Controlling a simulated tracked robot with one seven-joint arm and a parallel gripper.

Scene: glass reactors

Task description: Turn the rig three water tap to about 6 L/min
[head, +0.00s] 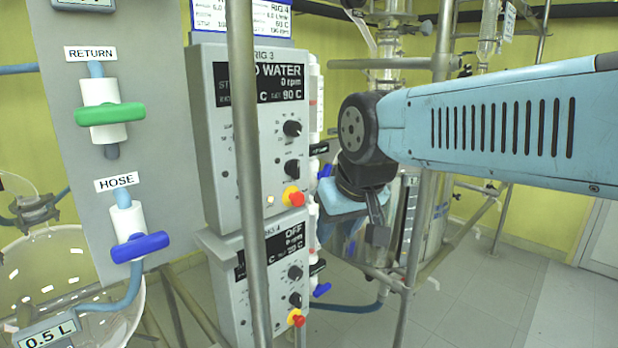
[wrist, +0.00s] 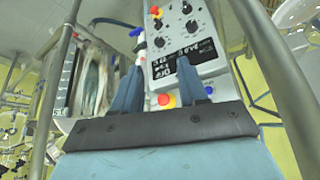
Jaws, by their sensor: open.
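The rig three control box (head: 222,150) hangs left of centre in the head view, its screen partly hidden by a pole and reading "…O WATER". A blue tap handle (head: 325,171) shows at its right side, partly covered. My gripper (head: 376,236) is right of that handle and lower, apart from it in the picture. In the wrist view my gripper (wrist: 160,68) has its two blue fingers spread, with no object clearly held between them. Whether the rig three tap shows in the wrist view I cannot tell.
The rig four box (head: 237,300), reading OFF, hangs below, with another blue tap handle (head: 321,290). It shows upside down in the wrist view (wrist: 207,52). A metal pole (head: 250,200) crosses in front of both boxes. A left panel (head: 70,140) carries green RETURN and blue HOSE valves.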

